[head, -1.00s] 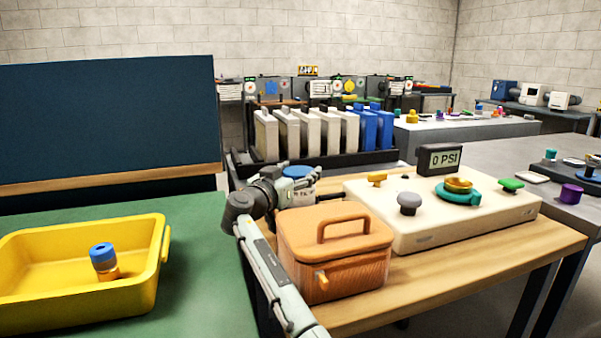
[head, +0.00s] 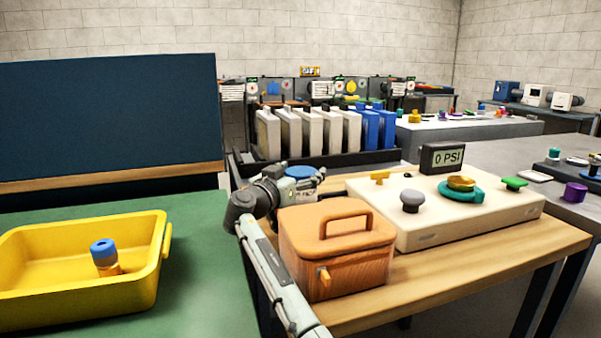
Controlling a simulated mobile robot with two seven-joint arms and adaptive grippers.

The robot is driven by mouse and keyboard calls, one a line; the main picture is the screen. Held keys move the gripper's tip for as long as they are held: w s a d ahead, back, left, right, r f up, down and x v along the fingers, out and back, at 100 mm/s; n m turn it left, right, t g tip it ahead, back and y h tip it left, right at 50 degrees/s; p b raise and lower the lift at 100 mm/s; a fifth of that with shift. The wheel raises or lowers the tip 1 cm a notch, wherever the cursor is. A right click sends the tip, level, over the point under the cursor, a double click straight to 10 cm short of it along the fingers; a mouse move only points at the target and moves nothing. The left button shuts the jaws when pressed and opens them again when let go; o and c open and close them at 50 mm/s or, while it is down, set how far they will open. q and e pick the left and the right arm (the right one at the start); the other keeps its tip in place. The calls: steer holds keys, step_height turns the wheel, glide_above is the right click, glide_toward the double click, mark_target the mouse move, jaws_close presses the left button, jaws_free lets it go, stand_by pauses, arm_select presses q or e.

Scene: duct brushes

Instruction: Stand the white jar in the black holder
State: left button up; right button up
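The white jar (head: 309,186) with a blue lid (head: 299,172) stands upright at the back left of the wooden table, behind the brown box. My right arm reaches up from the bottom, and its gripper (head: 300,187) is at the jar, covering much of its body. The fingertips are too small and hidden to tell whether they are closed on it. A black rack (head: 375,158) with several white and blue upright slabs is behind the table; I cannot tell whether it is the black holder. My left gripper is not in view.
A brown lidded box (head: 345,262) stands right beside my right forearm. A cream panel (head: 440,228) with knobs and a 0 PSI display fills the table's right. On the green table (head: 205,290), a yellow bin (head: 85,305) holds a blue-topped item (head: 104,254).

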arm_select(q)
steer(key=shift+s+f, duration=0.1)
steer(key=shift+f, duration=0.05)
arm_select(e)
steer(key=shift+r, duration=0.15)
steer(key=shift+s+a+p, duration=0.25)
steer(key=shift+s+p, duration=0.15)
steer(key=shift+p, duration=0.05)
arm_select(q)
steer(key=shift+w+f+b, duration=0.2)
steer(key=shift+b, duration=0.2)
arm_select(e)
steer(key=v, duration=1.1)
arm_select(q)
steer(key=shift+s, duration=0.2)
arm_select(e)
steer(key=shift+s, duration=0.1)
